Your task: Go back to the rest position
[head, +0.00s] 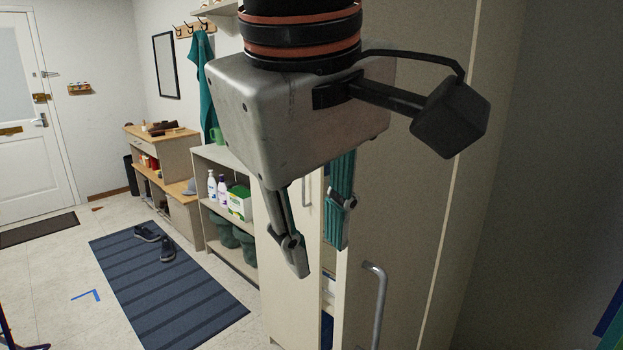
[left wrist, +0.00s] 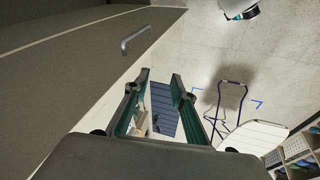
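My left gripper (head: 319,256) hangs in the head view with its two fingers pointing down and spread apart. It is open, with nothing between the fingers. It is in front of a tall pale cabinet (head: 410,190). The cabinet's grey bar handle (head: 375,305) is below and to the right of the fingers, apart from them. In the left wrist view the open fingers (left wrist: 155,84) show over the floor, with a bar handle (left wrist: 135,40) beyond them at upper left. My right gripper is not in view.
A narrow gap beside the cabinet door shows shelves inside. A low shelf unit (head: 212,160) with bottles and a striped rug (head: 165,285) with shoes lie left. A white slatted board (left wrist: 258,137) and a dark folding frame (left wrist: 231,97) stand right in the wrist view.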

